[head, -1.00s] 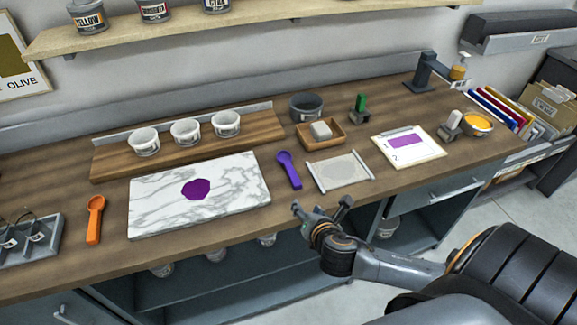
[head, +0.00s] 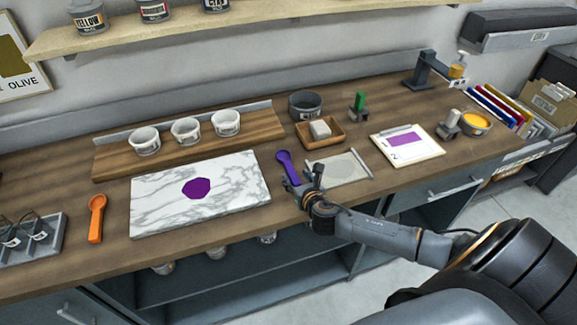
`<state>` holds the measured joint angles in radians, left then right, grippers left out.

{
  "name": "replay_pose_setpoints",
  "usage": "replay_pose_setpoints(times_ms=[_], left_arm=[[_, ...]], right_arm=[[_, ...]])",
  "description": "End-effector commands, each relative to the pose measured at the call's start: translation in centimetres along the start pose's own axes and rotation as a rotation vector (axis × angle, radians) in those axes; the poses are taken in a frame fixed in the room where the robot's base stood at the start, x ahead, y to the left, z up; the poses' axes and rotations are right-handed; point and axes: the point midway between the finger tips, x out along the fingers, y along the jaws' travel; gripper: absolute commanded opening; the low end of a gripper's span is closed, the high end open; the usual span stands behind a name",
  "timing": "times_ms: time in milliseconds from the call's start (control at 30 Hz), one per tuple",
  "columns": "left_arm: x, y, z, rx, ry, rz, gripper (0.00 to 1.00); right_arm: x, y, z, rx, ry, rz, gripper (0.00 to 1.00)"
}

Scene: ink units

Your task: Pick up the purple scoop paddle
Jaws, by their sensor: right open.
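The purple scoop paddle (head: 287,165) lies on the wooden bench between the marble slab and the pale rectangular sheet, its round scoop end toward the back. My right gripper (head: 303,179) is at the paddle's near end, over the bench's front part. Its fingers are apart, and they partly hide the lower end of the handle. I cannot tell whether the fingers touch it. My left gripper is not in view.
The marble slab (head: 151,205) with a purple ink patch (head: 196,188) is left of the paddle. The pale sheet (head: 350,166) is close on the right. A wooden tray (head: 334,143) with a light block stands behind. An orange scoop (head: 96,222) lies far left.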

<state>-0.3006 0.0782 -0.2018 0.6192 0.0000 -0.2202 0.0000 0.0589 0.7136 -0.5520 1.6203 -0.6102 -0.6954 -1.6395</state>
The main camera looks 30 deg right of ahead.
Motion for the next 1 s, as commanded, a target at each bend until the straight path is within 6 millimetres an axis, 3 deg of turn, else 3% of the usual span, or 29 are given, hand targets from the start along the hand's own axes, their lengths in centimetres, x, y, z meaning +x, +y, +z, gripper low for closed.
replay_pose_setpoints(times_ms=[300, 600, 667, 867, 1000], left_arm=[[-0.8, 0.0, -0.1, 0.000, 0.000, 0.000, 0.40], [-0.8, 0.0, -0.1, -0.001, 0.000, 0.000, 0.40], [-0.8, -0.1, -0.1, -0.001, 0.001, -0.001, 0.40], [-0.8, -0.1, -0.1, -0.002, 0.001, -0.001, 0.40], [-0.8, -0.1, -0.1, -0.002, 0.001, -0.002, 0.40]], right_arm=[[3.9, 0.1, 0.3, 0.003, -0.001, -0.001, 0.51], [4.4, 0.1, 0.2, 0.002, -0.001, 0.000, 0.51], [4.3, 0.1, 0.2, 0.002, -0.001, 0.000, 0.43], [4.3, 0.1, 0.2, 0.002, -0.001, 0.000, 0.02], [4.3, 0.1, 0.2, 0.002, -0.001, 0.000, 0.00]])
